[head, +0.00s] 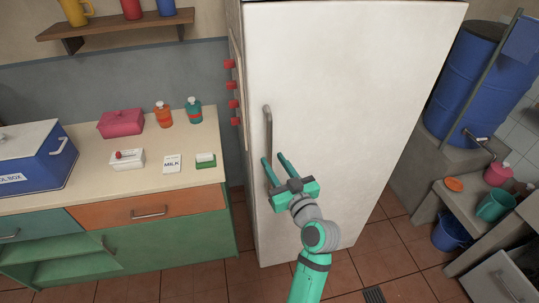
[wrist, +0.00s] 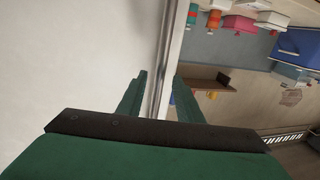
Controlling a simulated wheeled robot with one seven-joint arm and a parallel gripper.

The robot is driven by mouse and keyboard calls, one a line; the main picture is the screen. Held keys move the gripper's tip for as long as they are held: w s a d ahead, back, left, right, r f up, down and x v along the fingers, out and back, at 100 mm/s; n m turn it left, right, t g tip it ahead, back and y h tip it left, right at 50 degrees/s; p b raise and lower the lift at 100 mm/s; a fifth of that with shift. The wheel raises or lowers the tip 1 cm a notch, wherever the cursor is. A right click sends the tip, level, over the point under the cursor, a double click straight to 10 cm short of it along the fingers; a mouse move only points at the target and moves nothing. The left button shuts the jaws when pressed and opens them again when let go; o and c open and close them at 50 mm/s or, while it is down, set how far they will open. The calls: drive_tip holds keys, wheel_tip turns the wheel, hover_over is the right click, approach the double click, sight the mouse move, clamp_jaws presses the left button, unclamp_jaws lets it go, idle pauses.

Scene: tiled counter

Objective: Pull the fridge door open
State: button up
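The white fridge door (head: 340,100) appears closed. Its vertical grey metal handle (head: 268,128) is near the left edge. My green gripper (head: 273,157) is at the lower part of the handle with its two fingers apart. In the wrist view, a metal bar (wrist: 168,62), which looks like the handle, runs between the open fingers of my gripper (wrist: 158,85). A gap shows on both sides of the bar. The handle's lower end is partly hidden by the fingers, and contact cannot be told.
A counter (head: 120,180) with a blue toolbox (head: 45,160), bottles and small boxes stands left of the fridge. A blue barrel (head: 465,80) and a low bench (head: 465,200) stand to the right. Tiled floor (head: 385,245) is clear in front of the fridge.

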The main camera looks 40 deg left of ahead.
sight(271, 157)
drive_tip(key=shift+x, duration=2.15)
drive_tip(key=shift+d, duration=0.1)
clamp_jaws()
